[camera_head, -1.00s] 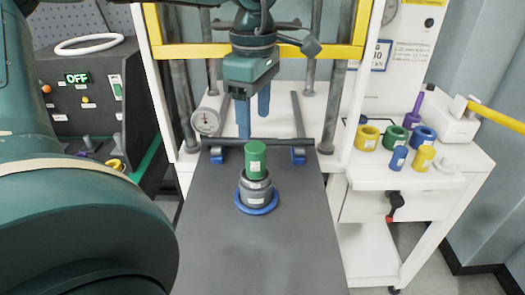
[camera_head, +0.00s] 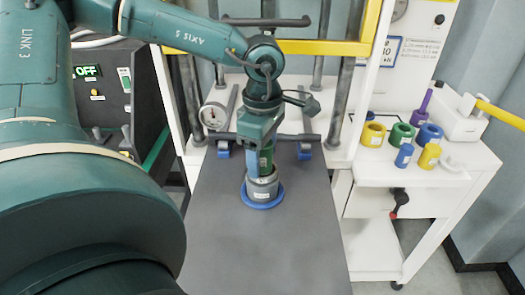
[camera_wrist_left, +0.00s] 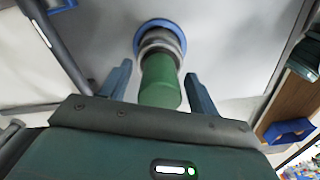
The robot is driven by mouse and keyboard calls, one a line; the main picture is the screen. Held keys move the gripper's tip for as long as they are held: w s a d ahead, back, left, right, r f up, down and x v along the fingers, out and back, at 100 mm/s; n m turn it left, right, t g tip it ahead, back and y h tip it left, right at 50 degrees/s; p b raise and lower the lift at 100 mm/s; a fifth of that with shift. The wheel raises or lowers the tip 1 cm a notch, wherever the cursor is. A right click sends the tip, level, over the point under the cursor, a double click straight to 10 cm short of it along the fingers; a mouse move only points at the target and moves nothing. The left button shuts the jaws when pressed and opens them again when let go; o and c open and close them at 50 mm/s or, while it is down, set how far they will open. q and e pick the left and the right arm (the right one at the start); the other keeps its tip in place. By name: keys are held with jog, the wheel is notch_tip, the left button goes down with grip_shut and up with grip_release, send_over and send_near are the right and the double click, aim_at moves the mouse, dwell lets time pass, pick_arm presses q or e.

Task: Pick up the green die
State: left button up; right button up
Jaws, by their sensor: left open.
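The green die (camera_head: 266,160) is an upright green cylinder standing on a grey metal piece (camera_head: 262,187). A blue ring (camera_head: 262,203) lies around the base on the dark table. My left gripper (camera_head: 261,166) is over the green die, hiding much of it in the head view. In the left wrist view, the open blue fingers stand on either side of the green die (camera_wrist_left: 160,82), with gaps visible on both sides. My right gripper is not in view.
A white cart (camera_head: 370,175) at the right carries yellow, green and blue rings and small cylinders. A dial gauge (camera_head: 213,116) and dark bar (camera_head: 265,138) are behind the die. The front of the dark table (camera_head: 265,255) is clear.

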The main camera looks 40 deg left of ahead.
pick_arm(q)
jog(key=shift+c, duration=0.4)
jog(key=c, duration=1.2)
jog(key=shift+r, duration=0.1)
